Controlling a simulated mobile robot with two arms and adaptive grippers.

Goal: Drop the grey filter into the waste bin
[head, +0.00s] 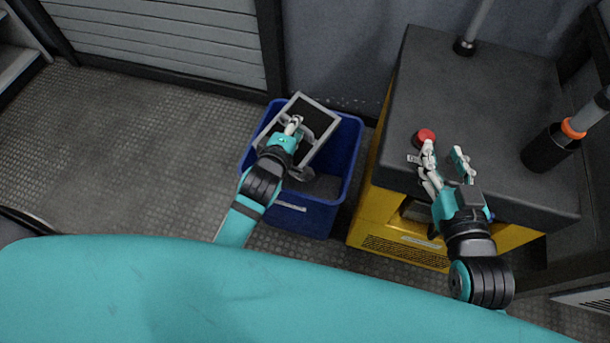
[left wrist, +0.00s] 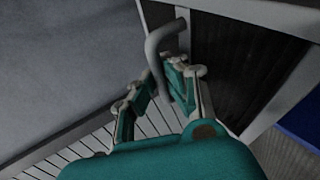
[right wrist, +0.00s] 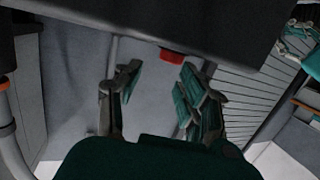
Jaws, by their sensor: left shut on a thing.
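The grey filter (head: 325,144) is a light grey frame with a dark panel and a handle. My left gripper (head: 292,125) is shut on its handle and holds it tilted over the opening of the blue waste bin (head: 312,217). In the left wrist view the curved grey handle (left wrist: 160,45) lies between the fingers of my left gripper (left wrist: 160,85), with the dark panel behind it. How far the filter reaches below the bin's rim is unclear. My right gripper (head: 445,155) is open and empty above the dark cabinet top; its spread fingers (right wrist: 155,90) show in the right wrist view.
The yellow cabinet (head: 375,215) with a dark top (head: 480,90) stands right of the bin. A red button (head: 426,136) sits on that top, beside my right gripper. A shuttered wall (head: 160,45) is behind. The floor (head: 130,140) left of the bin is clear.

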